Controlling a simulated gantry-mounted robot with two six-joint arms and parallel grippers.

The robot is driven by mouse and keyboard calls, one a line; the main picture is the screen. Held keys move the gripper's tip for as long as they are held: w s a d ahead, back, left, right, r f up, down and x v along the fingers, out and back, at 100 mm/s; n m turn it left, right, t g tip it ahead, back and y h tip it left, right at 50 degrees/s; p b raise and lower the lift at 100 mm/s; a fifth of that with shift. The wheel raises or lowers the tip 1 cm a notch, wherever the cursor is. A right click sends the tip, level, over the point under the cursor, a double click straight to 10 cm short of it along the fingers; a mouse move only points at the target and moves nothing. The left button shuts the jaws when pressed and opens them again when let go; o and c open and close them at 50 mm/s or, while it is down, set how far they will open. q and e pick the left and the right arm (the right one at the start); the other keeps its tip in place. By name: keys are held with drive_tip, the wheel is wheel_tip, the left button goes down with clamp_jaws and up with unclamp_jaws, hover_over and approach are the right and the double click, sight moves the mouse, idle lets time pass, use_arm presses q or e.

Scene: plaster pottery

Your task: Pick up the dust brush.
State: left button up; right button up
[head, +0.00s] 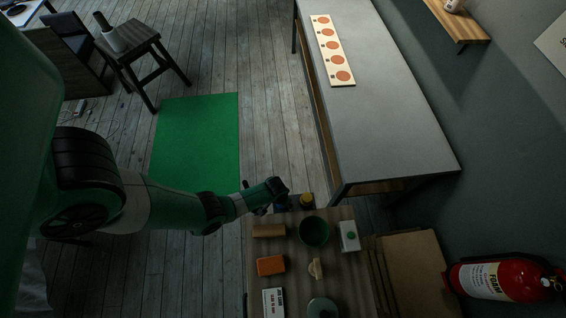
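A small tan item (315,268) with an uneven outline lies on the small wooden table (340,290), right of an orange block (271,265). It may be the dust brush, but it is too small to be sure. My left gripper (279,187) is over the far edge of this table, beyond the tan item and apart from it. Its dark fingers are too small to show whether they are open or shut, and I see nothing held. My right gripper is out of view.
Around the tan item are a dark green bowl (314,232), a wooden block (269,231), a white box (349,236), a yellow-topped jar (307,201) and a labelled box (273,303). Cardboard (419,270) and a fire extinguisher (497,279) stand right; a long grey table (400,120) lies beyond.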

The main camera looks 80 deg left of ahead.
use_arm(q)
drive_tip(key=shift+r, duration=0.1)
drive_tip(key=c, duration=1.5)
drive_tip(key=shift+o, duration=0.2)
wheel_tip(320, 180, up, 10)
drive_tip(key=p, duration=1)
drive_tip(key=shift+r, duration=0.1)
drive_tip(key=o, duration=0.9)
drive_tip(key=shift+c, duration=0.2)
drive_tip(key=c, duration=0.7)
